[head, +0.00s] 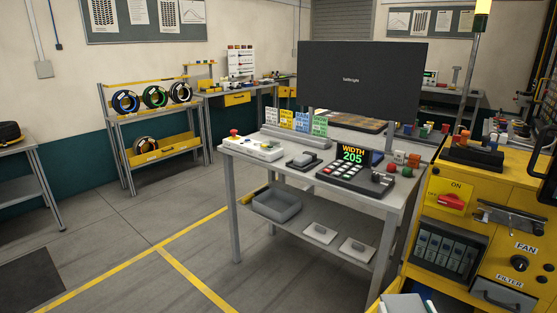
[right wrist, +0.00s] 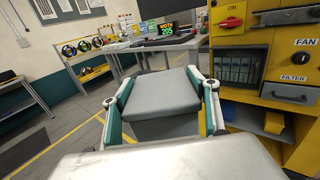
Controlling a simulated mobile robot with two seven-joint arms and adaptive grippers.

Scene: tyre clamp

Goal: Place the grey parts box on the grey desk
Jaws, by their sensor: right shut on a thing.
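My right gripper (right wrist: 161,94) is shut on the grey parts box (right wrist: 160,88), a flat-faced grey block between its two green-padded fingers in the right wrist view. In the head view only the tip of this gripper (head: 408,304) shows at the bottom edge, low in front of the yellow cabinet. The grey desk (head: 345,183) stands in the middle of the head view, beyond the gripper; the held box is apart from it. It also shows in the right wrist view (right wrist: 186,45). My left gripper is not in view.
On the desktop are a monitor (head: 362,80), a keypad with a WIDTH 205 display (head: 353,154), a white control box (head: 253,148) and coloured cards. A grey open bin (head: 277,205) sits on the lower shelf. A yellow cabinet (head: 470,240) stands close at right.

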